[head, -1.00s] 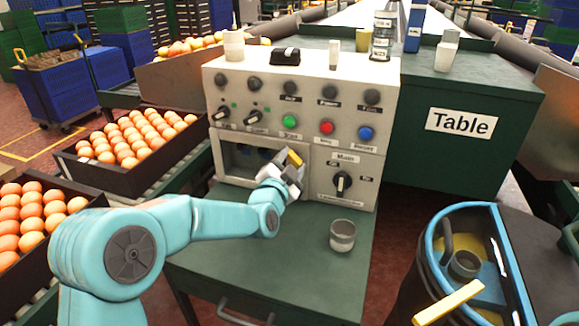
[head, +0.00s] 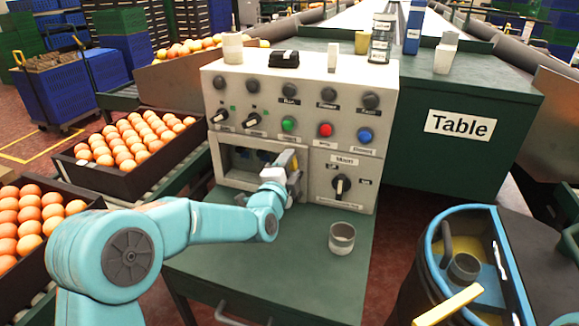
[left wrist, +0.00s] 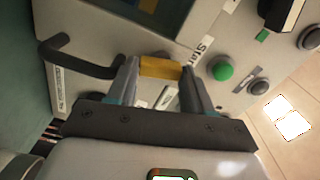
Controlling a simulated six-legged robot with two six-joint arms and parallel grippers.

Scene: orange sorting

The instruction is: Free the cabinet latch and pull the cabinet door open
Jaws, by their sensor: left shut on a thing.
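The cabinet (head: 330,85) is a pale box with knobs and buttons, standing on a green table. Its lower left front holds a framed door (head: 308,154) with a recessed, window-like area; I cannot tell whether it is ajar. My left gripper (head: 291,165) is at the right side of this area, shut on the yellow latch (head: 285,158). In the left wrist view the latch (left wrist: 160,68) lies between both fingertips, close to the cabinet face. A dark bar handle (left wrist: 80,62) shows left of the fingers there. The right gripper is out of view.
A grey cup (head: 342,238) stands on the green tabletop (head: 290,262), right of my left arm. Small items stand on top of the cabinet. A dark bin with a blue rim (head: 432,250) stands at lower right.

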